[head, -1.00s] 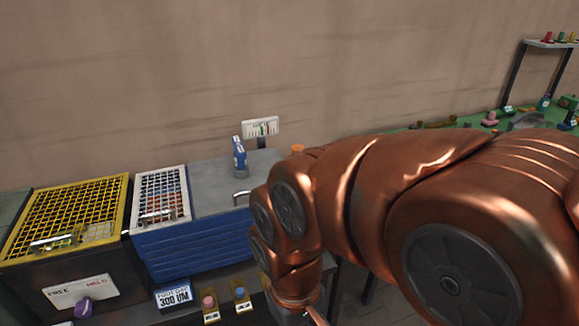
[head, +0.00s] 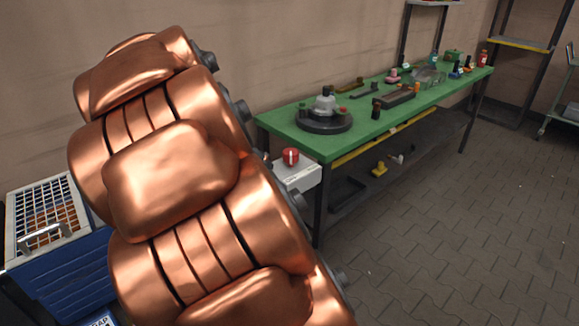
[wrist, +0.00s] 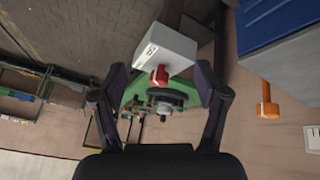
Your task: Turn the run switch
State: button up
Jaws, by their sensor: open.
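A red knob (head: 291,157), which looks like the run switch, stands on a pale grey box (head: 297,178) beside the near left end of the green workbench. In the wrist view the same knob (wrist: 159,76) shows between my fingers, with its box (wrist: 166,50) just above it in the picture. My gripper (wrist: 160,88) is open and empty. The knob appears beyond the fingertips and apart from them; how far I cannot tell. In the head view my copper arm hides my gripper.
The green workbench (head: 278,124) carries a round dark fixture (head: 323,123) and several small parts. An orange fitting (wrist: 267,99) is near the cabinet. The paved floor (head: 480,220) at right is clear.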

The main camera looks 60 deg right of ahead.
aim_at(290, 151)
jog(key=d+f+m+h+b, duration=0.1)
jog(key=d+f, duration=0.1)
jog(key=d, duration=0.4)
jog(key=w+d+f+m+h+b, duration=0.1)
jog(key=d+f+m, duration=0.1)
jog(key=d, duration=0.5)
jog(key=w+d+f+m+g+b, duration=0.1)
jog(key=d+f+m+b, duration=0.1)
jog(key=d, duration=0.4)
jog(key=shift+d+f+h, duration=0.3)
jog(key=shift+f+h, duration=0.1)
jog(key=shift+f, duration=0.3)
jog(key=c, duration=1.2)
jog(key=shift+o, duration=0.2)
